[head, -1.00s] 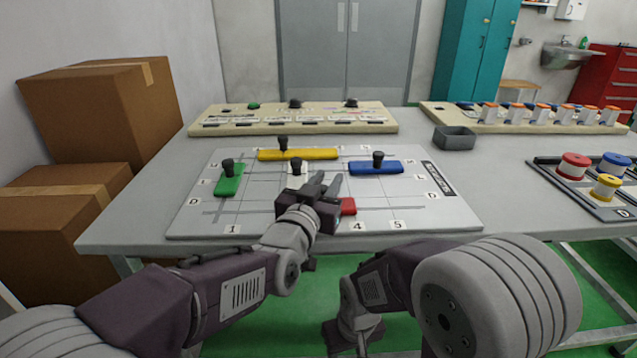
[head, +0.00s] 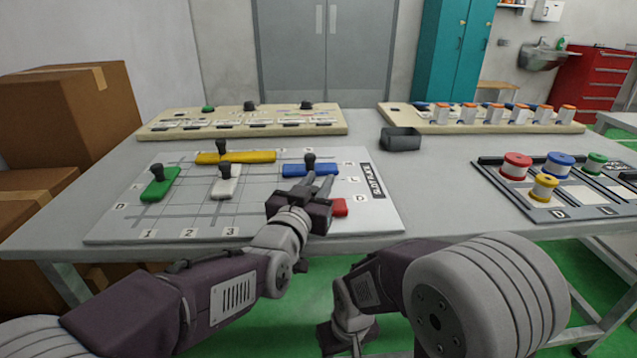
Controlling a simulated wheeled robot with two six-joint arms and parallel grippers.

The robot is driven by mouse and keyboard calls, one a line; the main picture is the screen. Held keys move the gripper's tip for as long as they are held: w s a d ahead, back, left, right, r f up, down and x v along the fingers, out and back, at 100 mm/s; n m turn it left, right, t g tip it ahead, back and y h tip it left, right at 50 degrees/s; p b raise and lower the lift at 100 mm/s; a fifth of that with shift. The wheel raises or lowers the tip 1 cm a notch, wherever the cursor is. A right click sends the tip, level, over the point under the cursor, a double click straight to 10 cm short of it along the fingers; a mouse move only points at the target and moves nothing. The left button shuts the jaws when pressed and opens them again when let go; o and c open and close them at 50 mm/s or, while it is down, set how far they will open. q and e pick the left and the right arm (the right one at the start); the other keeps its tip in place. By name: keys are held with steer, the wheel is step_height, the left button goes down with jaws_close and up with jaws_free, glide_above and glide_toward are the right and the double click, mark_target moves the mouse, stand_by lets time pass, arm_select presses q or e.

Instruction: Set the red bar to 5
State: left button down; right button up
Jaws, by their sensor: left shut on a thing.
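The red bar (head: 340,207) lies near the right end of the front row of the slide board (head: 120,225), beside the right-hand D label. Only its right end shows; my left gripper covers the rest and any knob. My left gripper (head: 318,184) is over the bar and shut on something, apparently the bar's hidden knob. The labels 1, 2 and 3 show along the front edge; my left arm hides the others. A dark part of my right arm's end (head: 340,336) hangs low below the table edge, and its fingers cannot be made out.
A green bar (head: 160,188), white block (head: 229,187), yellow bar (head: 255,156) and blue bar (head: 325,169) with black knobs sit on the board. A grey bin (head: 401,143) and a spool tray (head: 540,208) stand to the right. Bare table lies between board and tray.

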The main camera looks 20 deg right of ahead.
arm_select(q)
steer(key=shift+s+d, duration=0.1)
steer(key=c, duration=1.1)
jaws_free()
steer(key=shift+d, duration=0.15)
steer(key=shift+c, duration=0.2)
steer(key=shift+d, duration=0.1)
steer(key=shift+a, duration=0.2)
steer(key=shift+s+a, duration=0.15)
steer(key=shift+s, duration=0.15)
steer(key=p+v, duration=0.2)
steer(key=v, duration=0.6)
steer(key=shift+s+a, duration=0.1)
steer(key=shift+a, duration=0.05)
